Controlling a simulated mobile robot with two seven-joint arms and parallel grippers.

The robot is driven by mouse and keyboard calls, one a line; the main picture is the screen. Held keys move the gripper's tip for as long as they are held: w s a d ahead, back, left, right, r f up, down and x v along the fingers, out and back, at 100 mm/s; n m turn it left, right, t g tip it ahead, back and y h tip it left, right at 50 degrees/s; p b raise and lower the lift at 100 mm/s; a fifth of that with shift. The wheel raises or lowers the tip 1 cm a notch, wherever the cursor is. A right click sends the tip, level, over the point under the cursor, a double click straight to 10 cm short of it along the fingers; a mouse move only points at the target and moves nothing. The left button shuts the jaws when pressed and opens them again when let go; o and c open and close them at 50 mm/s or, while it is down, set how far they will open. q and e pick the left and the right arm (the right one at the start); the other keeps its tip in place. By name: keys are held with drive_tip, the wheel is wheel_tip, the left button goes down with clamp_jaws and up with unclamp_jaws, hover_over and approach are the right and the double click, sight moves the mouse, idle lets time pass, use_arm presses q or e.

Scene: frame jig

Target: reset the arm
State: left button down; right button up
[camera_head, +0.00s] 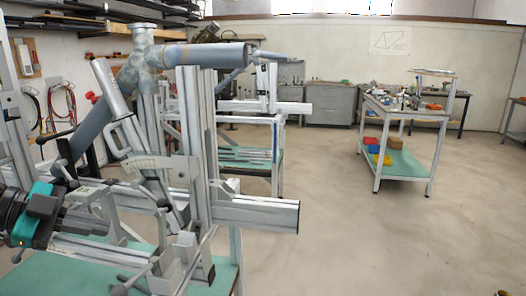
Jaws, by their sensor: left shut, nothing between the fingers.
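My left gripper (84,212), with a black wrist and a teal and dark grey body, comes in at the lower left. It is shut, with nothing held. It is beside the lower rails of the frame jig (255,212), whose metal profiles and clamps rise in front of me. Grey frame tubes (205,56) sit in the jig, joined at a node near the top. The jig partly covers the area around my fingertips, so I cannot tell whether they touch it. My right gripper is not in view.
The jig stands on a green-topped bench (60,276). Behind it is another bench (262,160) with a green shelf. A trolley (402,112) with tools and coloured bins stands at the right. Grey cabinets (330,104) line the back wall. The floor at centre right is clear.

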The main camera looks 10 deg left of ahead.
use_arm(q)
drive_tip(key=s+d+f+n+t+y, duration=0.2)
drive_tip(key=f+n+t, duration=0.25)
drive_tip(key=f, duration=0.55)
drive_tip(key=s+d+f+n+t+y, duration=0.15)
drive_tip(key=f+n+t, duration=0.35)
drive_tip(key=f, duration=0.6)
drive_tip(key=s+d+f+n+g+y, duration=0.5)
drive_tip(key=s+d+f, duration=0.5)
drive_tip(key=d+f, duration=0.2)
drive_tip(key=shift+d+f+n, duration=0.35)
drive_tip(key=shift+f+n, duration=0.05)
drive_tip(key=shift+n, duration=0.35)
